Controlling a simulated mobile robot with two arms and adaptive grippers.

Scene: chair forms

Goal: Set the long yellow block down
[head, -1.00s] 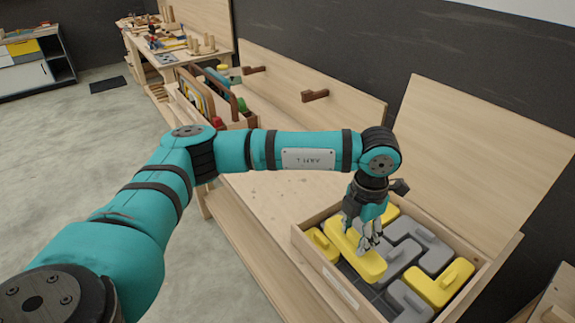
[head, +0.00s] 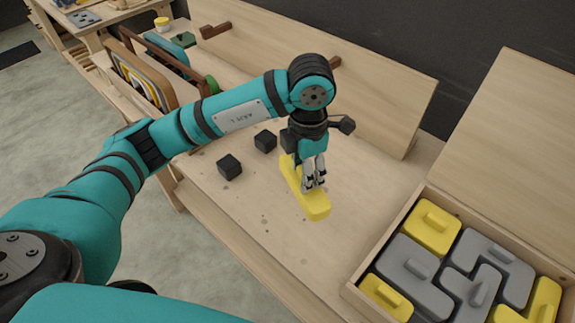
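The long yellow block (head: 314,205) is over the wooden bench top (head: 245,205), left of the block tray. My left gripper (head: 314,184) is above the block with its fingers at the block's middle, and it appears closed around a grip there. The fingers hide that grip. The block looks level and very near the bench surface; I cannot tell whether it touches. My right gripper is not in view.
A wooden tray (head: 362,302) holding yellow and grey blocks stands at the lower right. Two dark cubes (head: 229,167) (head: 265,141) sit left of the yellow block. Boards in a rack (head: 140,72) stand at the back left. The bench front is clear.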

